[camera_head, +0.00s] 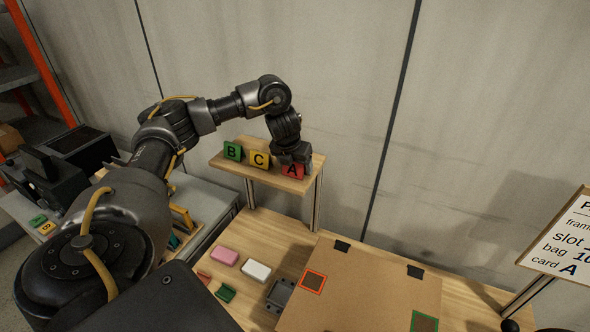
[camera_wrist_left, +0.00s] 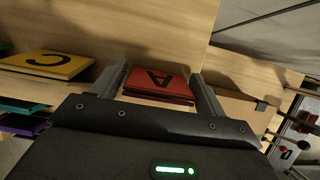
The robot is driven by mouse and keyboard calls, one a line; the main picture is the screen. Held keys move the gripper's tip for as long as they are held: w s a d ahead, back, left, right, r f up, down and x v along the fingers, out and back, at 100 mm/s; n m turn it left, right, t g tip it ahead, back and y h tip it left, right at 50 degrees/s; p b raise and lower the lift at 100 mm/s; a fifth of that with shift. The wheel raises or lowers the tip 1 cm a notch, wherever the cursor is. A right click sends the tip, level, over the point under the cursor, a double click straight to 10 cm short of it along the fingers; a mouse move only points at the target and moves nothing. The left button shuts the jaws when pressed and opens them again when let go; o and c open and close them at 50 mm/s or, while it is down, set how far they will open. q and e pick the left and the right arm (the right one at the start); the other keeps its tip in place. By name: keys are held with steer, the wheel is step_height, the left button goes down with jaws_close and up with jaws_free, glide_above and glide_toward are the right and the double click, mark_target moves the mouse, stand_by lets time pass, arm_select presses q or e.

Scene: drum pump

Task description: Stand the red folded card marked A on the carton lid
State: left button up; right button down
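The red card marked A (camera_head: 292,170) stands at the right end of the small raised wooden shelf (camera_head: 262,180). My left gripper (camera_head: 296,155) is over it from above. In the left wrist view the fingers of my left gripper (camera_wrist_left: 160,75) are spread, one on each side of the red card (camera_wrist_left: 158,82), with what look like narrow gaps. The carton lid (camera_head: 370,285) is flat and brown, at the front right, with a red-outlined square and a green-outlined square. My right gripper is not in view.
A green card B (camera_head: 232,151) and a yellow card C (camera_head: 259,159) stand left of the red card. Pink (camera_head: 225,256) and white (camera_head: 256,270) blocks lie on the table below the shelf. A sign (camera_head: 565,235) at the right reads "card A".

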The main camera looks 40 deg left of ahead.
arm_select(q)
steer(key=c, duration=0.7)
steer(key=shift+r, duration=0.15)
